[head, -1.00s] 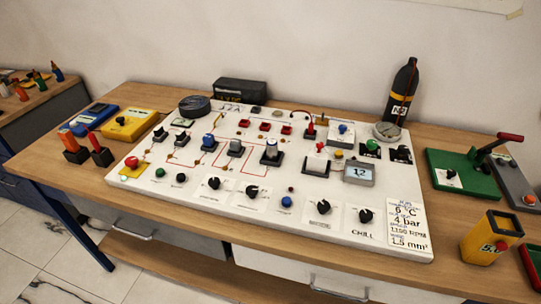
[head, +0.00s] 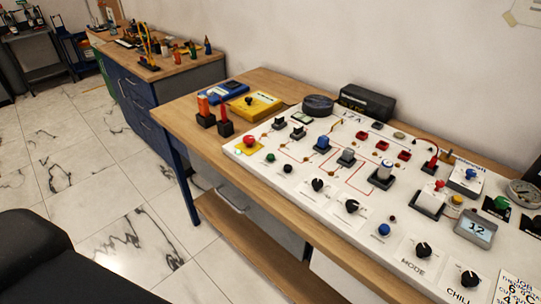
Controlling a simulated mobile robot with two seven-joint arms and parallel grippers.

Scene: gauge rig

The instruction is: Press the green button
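A small round green button (head: 270,157) sits on the white control panel (head: 330,222) near its left end in the head view. It is just right of a red mushroom button (head: 249,140) on a yellow base and left of a small black button (head: 288,168). A larger green knob (head: 500,203) stands near the panel's right part, on a dark base. Nothing covers the small green button. Neither of my grippers is in view.
The panel lies on a wooden table (head: 182,118). Orange and red handled tools in black holders (head: 206,112), a yellow meter (head: 255,104) and a blue meter (head: 224,90) stand at its left end. A second bench (head: 185,63) is behind left. The tiled floor (head: 110,190) is open.

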